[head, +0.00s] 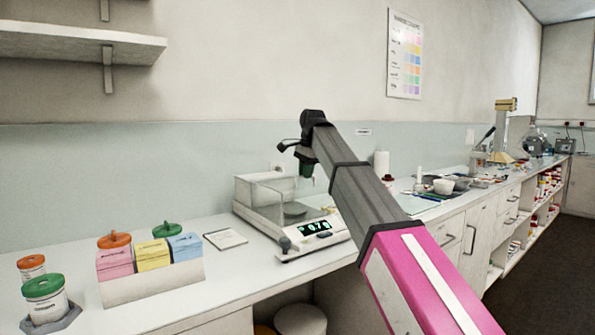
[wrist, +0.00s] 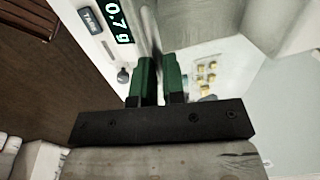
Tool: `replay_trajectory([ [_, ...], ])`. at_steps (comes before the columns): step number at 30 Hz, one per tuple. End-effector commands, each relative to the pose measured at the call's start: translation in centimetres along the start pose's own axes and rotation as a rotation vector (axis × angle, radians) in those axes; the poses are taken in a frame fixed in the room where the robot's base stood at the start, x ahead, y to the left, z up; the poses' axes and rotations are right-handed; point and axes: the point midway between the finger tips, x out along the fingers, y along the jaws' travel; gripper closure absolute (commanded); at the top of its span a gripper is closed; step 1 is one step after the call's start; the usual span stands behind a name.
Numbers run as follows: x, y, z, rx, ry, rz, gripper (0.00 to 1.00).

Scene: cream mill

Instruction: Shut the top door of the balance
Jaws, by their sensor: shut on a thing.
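The balance (head: 315,243) stands on the bench, with a display reading 0.7 and a clear-walled weighing chamber (head: 252,203) behind it. Its lit display (wrist: 118,20) also shows at upper left in the wrist view. My gripper (head: 306,170) points down above the right part of the chamber. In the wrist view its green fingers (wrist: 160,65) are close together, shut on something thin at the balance. The held part is mostly hidden between the fingers, and I cannot tell whether it is the top door. The top door's position is not clear in either view.
A rack of pink, yellow and blue boxes (head: 150,288) stands to the left, with a white pad (head: 225,239) between it and the balance. Lidded jars (head: 45,300) stand at far left. Dishes and tools (head: 445,186) lie to the right. A shelf (head: 75,45) hangs above left.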

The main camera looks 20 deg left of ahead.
Motion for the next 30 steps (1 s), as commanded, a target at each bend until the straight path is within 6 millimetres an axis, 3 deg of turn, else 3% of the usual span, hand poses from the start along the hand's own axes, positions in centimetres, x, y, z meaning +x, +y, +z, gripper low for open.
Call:
replay_trajectory([
  [3,-0.2,1.0,0.0,0.000,0.000,0.000,1.00],
  [13,-0.2,1.2,0.0,0.000,0.000,0.006,1.00],
  [14,-0.2,1.2,0.0,0.001,0.000,0.006,0.80],
  [15,-0.2,1.2,0.0,0.001,0.001,0.006,0.67],
  [16,-0.2,1.2,0.0,0.001,0.001,0.006,0.64],
  [25,-0.4,1.0,0.0,0.000,0.000,0.002,0.64],
  [30,-2.0,0.9,0.0,0.000,0.001,0.000,0.64],
])
